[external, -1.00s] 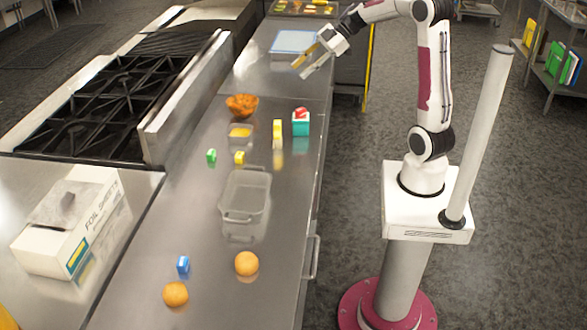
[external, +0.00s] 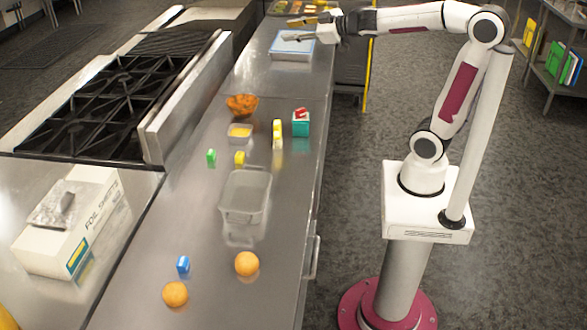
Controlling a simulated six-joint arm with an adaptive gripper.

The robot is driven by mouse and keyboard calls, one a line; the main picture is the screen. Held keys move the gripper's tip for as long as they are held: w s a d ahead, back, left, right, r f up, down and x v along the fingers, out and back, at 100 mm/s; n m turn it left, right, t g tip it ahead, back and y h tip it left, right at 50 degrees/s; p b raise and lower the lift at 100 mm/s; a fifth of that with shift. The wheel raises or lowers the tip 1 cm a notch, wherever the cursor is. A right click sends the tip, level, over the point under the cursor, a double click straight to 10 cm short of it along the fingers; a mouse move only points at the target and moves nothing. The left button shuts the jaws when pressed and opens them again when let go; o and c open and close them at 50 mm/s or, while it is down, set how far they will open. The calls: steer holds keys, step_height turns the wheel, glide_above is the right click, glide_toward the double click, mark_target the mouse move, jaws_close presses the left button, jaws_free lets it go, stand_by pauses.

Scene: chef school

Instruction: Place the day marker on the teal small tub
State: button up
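The teal small tub (external: 301,129) stands near the right edge of the steel counter, past its middle. A small red and white piece (external: 300,113) lies on top of it; it may be the day marker, but it is too small to be sure. Other small blocks on the counter are green (external: 211,155), yellow (external: 239,157), blue (external: 183,264) and a taller yellow and white one (external: 277,131). My gripper (external: 294,29) is at the far end of the counter, well away from the tub. Its fingers are apart, with nothing seen between them.
A blue-rimmed white tray (external: 291,54) lies below my gripper. An orange bowl (external: 241,106), a small yellow-filled container (external: 240,132), a clear bin (external: 245,193) and two oranges (external: 247,263) are on the counter. The stove (external: 110,95) and a foil box (external: 68,240) are left.

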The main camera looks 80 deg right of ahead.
steer(key=s+a+f+m+g+y, duration=0.1)
steer(key=s+a+f+g, duration=0.3)
steer(key=s+a+f, duration=0.5)
steer(key=s+a+f+m+g+y, duration=0.1)
steer(key=s+a+f+g+y, duration=0.3)
steer(key=s+a+f, duration=0.6)
steer(key=s+a, duration=0.1)
steer(key=s, duration=0.3)
steer(key=shift+s, duration=0.35)
